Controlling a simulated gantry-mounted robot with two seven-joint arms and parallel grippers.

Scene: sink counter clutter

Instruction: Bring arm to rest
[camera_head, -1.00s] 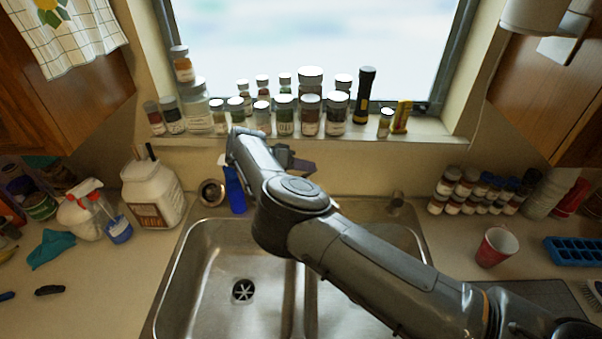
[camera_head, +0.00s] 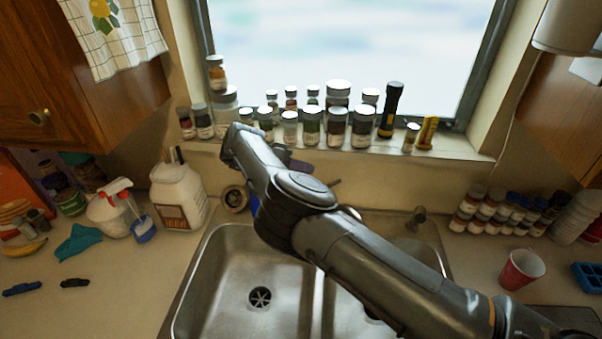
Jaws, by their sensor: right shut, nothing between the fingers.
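My right arm (camera_head: 380,265) comes in from the lower right and reaches over the sink (camera_head: 235,250) toward the windowsill. Its wrist end is bent and sits just in front of the sill. My right gripper (camera_head: 298,166) is mostly hidden behind the arm's own links; only a small dark part shows. It is shut and empty. My left gripper is not in view.
Several jars (camera_head: 311,125) and a black flashlight (camera_head: 391,110) line the windowsill close beyond the arm. A white tub (camera_head: 180,198) and spray bottle (camera_head: 108,212) stand left. A red cup (camera_head: 521,268) stands right. The left basin is empty.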

